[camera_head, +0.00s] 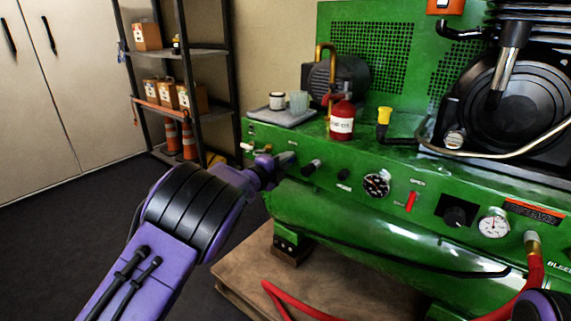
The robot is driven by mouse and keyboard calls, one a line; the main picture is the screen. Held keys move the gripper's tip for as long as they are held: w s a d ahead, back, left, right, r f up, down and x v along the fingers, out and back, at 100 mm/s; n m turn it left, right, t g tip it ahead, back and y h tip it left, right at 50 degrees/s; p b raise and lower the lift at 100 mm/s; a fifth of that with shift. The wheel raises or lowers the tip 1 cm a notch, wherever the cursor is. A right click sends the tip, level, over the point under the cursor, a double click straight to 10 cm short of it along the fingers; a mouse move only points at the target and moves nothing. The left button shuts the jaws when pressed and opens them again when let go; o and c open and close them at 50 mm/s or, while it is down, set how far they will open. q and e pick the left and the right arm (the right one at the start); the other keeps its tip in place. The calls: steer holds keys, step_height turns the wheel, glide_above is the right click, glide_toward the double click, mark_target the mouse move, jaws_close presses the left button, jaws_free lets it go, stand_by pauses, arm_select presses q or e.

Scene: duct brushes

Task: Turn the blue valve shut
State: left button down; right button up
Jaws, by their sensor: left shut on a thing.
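My left gripper (276,162) reaches in from the lower left to the left end of the compressor's green front panel (325,185). It is shut on a small part there, which appears to be the blue valve. The fingers and wrist cover most of that part, so its handle angle cannot be read. A small pale-tipped fitting (247,147) sticks out just left of the gripper. A purple piece of my right arm shows at the bottom right corner; its gripper is out of view.
Along the panel are black knobs (311,167), a gauge (376,185), a red lever (411,201) and a second gauge (494,226). A red hose (533,275) hangs at right. Shelving (186,114) stands behind left.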

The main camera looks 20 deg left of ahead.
arm_select(q)
steer(key=shift+f, duration=0.15)
steer(key=c, duration=1.1)
jaws_free()
steer(key=shift+c, duration=0.2)
steer(key=shift+s, duration=0.1)
steer(key=p+v, duration=0.1)
steer(key=v, duration=0.9)
steer(key=shift+s, duration=0.25)
steer(key=shift+a, duration=0.15)
